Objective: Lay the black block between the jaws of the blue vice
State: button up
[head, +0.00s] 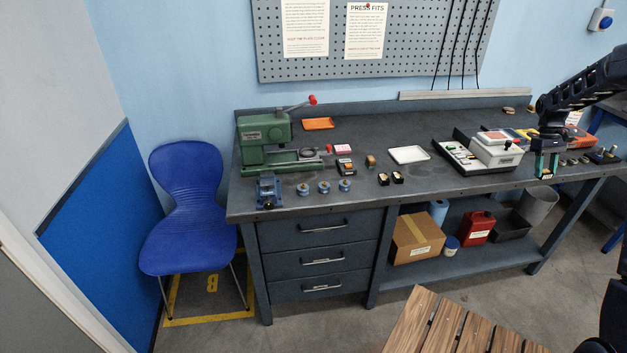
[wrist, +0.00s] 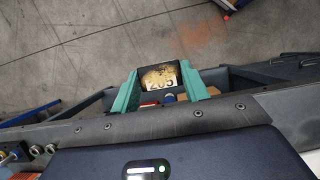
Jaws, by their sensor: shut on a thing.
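The blue vice (head: 268,192) stands at the front left of the bench, in front of the green press. Its jaw gap is too small to make out. My gripper (head: 546,172) is over the right part of the bench, far from the vice. In the wrist view its teal fingers (wrist: 159,80) are shut on a black block (wrist: 147,72) with a worn brassy face and a white label reading 205. In the head view the held block is hard to make out between the fingers. Two small black blocks with pale tops (head: 383,179) (head: 398,177) sit at the bench front, right of the vice.
The green press (head: 265,140) stands behind the vice, and several blue-based round pieces (head: 323,187) sit beside it. A white tray (head: 408,155) and a pale boxy device (head: 495,150) lie between my gripper and the vice. A blue chair (head: 188,205) is left of the bench.

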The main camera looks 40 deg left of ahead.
jog(key=d+f+m+g+y, duration=0.15)
jog(key=d+m, duration=0.35)
jog(key=d, duration=0.5)
jog(key=w+a, duration=0.2)
jog(key=a, duration=2.3)
jog(key=s+a+n, duration=0.1)
jog(key=s+a, duration=0.3)
jog(key=a, duration=0.8)
jog(key=s+a+n, duration=0.1)
jog(key=s+a, duration=0.3)
jog(key=a, duration=0.8)
notch_tip(320, 180, up, 4)
jog(key=n+t+h, duration=0.2)
jog(key=n, duration=0.1)
send_over(267, 180)
jog(key=shift+g+y, duration=0.25)
jog(key=shift+d+f, duration=0.1)
jog(key=shift+f, duration=3.85)
jog(key=shift+f, duration=0.15)
